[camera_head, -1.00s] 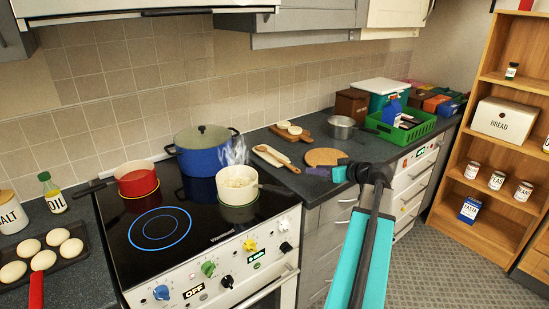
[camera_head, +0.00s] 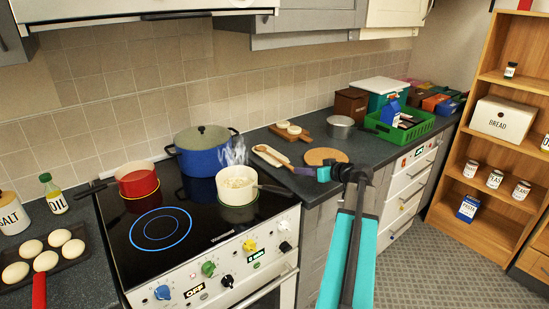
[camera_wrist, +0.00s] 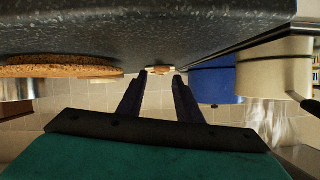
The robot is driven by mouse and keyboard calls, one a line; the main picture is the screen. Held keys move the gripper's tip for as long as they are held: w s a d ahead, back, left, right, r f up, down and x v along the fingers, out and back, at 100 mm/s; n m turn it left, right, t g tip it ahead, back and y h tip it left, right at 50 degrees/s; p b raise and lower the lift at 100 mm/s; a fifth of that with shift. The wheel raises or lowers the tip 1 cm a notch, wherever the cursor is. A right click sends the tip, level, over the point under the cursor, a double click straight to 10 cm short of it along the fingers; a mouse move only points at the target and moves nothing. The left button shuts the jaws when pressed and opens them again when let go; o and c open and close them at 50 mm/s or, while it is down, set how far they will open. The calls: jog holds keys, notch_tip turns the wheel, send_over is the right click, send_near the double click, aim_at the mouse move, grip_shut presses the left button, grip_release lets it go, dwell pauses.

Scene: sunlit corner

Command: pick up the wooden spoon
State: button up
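The wooden spoon (camera_head: 281,160) lies on a white spoon rest (camera_head: 263,151) on the dark counter, right of the stove. Its handle points toward the front right. My gripper (camera_head: 295,170) is low, just at the handle's end in the head view. In the wrist view, which is upside down, my gripper (camera_wrist: 160,73) has its two dark fingers apart with nothing held between them. A small brown and whitish shape, likely the spoon (camera_wrist: 160,69) on its rest, shows beyond the fingertips. The handle's very end is hard to make out beside the fingers.
A white pot (camera_head: 237,187) steams on the stove, its dark handle pointing toward my gripper. A round cork mat (camera_head: 326,156) lies to the right. A cutting board (camera_head: 291,133) and a metal pot (camera_head: 341,127) stand behind. The counter's front edge is close below my gripper.

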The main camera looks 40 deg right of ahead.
jog(key=shift+p+x, duration=0.55)
jog(key=shift+x, duration=1.35)
jog(key=shift+a, duration=0.1)
grip_shut()
